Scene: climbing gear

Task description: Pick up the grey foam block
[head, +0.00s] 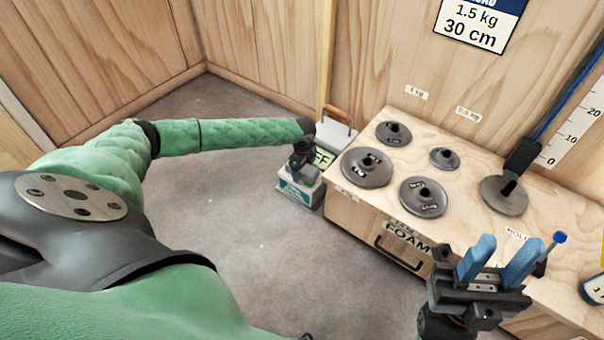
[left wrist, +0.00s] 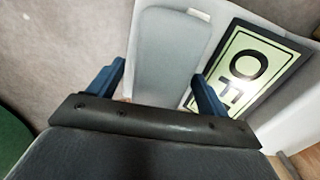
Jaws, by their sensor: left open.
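I cannot pick out the grey foam block with certainty in either view. A wooden drawer front (head: 362,222) marked FOAM is shut under the bench top, with a dark handle; its inside is hidden. My left gripper (left wrist: 158,72) is open, its blue fingers apart over a flat grey panel (left wrist: 168,55) with rounded corners, beside a pale OFF sign (left wrist: 248,66). I cannot tell whether the fingers touch the panel. In the head view the left gripper is at the bench's left end, above a labelled box (head: 297,194). My right gripper (head: 498,250) is open, with nothing seen between its blue fingers.
The wooden bench top (head: 455,205) carries several grey round weights, including a large disc (head: 367,167) at its left. A case with a wooden handle (head: 338,114) stands by the bench's left end. A blue-tipped rod (head: 560,237) is beside the right gripper. The grey floor (head: 250,240) is clear in the middle.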

